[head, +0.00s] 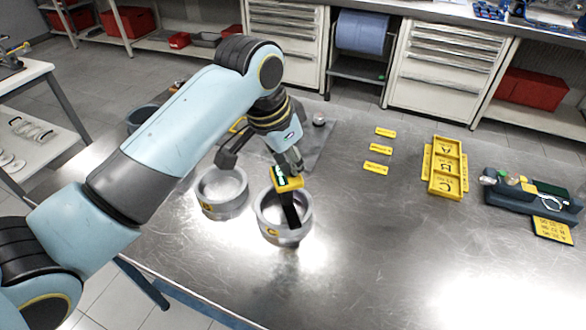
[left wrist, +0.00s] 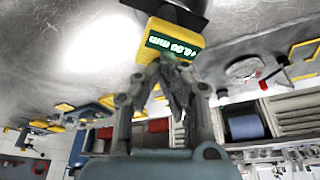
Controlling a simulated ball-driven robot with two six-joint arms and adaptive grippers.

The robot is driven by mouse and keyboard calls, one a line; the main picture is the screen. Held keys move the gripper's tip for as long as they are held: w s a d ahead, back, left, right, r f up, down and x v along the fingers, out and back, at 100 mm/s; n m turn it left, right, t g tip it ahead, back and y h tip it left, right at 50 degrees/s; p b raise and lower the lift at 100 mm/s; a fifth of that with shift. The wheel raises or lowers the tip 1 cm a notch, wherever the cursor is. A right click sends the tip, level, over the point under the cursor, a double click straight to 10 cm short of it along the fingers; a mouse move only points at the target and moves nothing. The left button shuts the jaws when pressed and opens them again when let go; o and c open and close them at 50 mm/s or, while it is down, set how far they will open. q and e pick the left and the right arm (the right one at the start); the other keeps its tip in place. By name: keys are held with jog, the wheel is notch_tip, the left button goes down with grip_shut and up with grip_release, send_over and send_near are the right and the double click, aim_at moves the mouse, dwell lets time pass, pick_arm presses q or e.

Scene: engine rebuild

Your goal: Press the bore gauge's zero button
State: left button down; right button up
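The bore gauge has a yellow head (head: 287,179) with a lit green display and a dark stem (head: 291,210) that goes down into the right metal ring (head: 270,232). In the left wrist view the yellow head (left wrist: 168,42) is close up; its display seems to read 0.00 mm. My left gripper (head: 291,163) is at the gauge head; its fingertips (left wrist: 172,64) are close together at the head's edge, seemingly shut with nothing between them. I cannot tell whether they touch it. The zero button cannot be made out. My right gripper is out of view.
A second metal ring (head: 222,190) stands just left of the gauge's ring. Yellow tags (head: 380,149), a yellow lettered tray (head: 446,190) and a dark blue holder (head: 520,197) lie to the right. The front middle of the metal table (head: 370,260) is clear.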

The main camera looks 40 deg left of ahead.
pick_arm(q)
jog(key=shift+s, duration=0.1)
notch_tip(320, 180, up, 2)
jog(key=shift+r+p, duration=0.1)
jog(key=shift+p, duration=1.05)
jog(key=shift+r, duration=1.8)
